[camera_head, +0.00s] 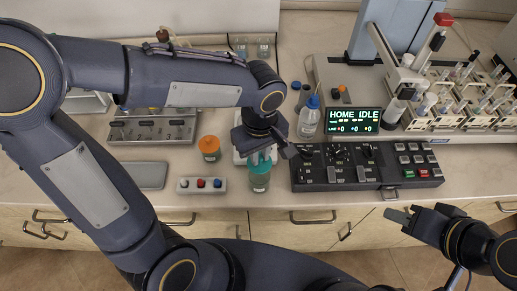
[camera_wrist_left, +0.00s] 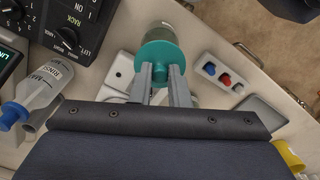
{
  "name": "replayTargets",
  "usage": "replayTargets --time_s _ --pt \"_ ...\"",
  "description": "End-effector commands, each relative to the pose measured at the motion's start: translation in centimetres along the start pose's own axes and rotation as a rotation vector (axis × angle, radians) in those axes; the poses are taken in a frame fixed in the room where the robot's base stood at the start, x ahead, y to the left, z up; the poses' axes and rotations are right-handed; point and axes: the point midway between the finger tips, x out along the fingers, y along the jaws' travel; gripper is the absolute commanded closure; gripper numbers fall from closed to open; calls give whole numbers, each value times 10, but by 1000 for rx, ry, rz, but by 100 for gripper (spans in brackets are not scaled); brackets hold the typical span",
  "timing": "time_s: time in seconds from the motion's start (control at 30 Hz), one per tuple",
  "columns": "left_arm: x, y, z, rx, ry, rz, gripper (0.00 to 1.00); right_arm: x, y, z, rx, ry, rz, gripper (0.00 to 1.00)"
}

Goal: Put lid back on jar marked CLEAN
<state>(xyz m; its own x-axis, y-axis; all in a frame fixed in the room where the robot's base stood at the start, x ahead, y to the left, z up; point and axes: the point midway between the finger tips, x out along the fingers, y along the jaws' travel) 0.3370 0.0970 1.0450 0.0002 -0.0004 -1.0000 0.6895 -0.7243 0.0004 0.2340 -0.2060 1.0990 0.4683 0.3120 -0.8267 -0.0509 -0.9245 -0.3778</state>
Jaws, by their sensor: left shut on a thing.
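A teal lid with a round knob (camera_wrist_left: 160,58) is between the two fingers of my left gripper (camera_wrist_left: 163,72), which is shut on the knob. In the head view, my left gripper (camera_head: 262,156) points down over a greenish jar (camera_head: 260,183). The lid is at the jar's mouth, roughly in line with it; I cannot tell whether it is fully seated. The jar's body shows behind the lid in the left wrist view (camera_wrist_left: 170,33). No CLEAN marking is readable. My right gripper (camera_head: 398,226) is open and empty at the lower right, beyond the counter's front edge.
An orange-capped jar (camera_head: 209,148) stands left of the jar. A button box (camera_head: 201,185) lies at its lower left, and a black control panel (camera_head: 367,166) is close on its right. A blue-capped wash bottle (camera_head: 309,118) stands behind, near the lit display (camera_head: 354,121).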

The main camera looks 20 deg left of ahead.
Motion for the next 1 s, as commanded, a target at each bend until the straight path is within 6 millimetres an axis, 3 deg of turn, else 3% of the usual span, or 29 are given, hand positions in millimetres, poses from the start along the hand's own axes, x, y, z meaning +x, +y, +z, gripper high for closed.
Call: replayTargets --time_s 0.5,1.0 --pt "50 0 0 0 0 0 100 34 16 17 0 0 0 65" --pt "53 0 0 -1 0 0 100 36 16 18 0 0 0 65"
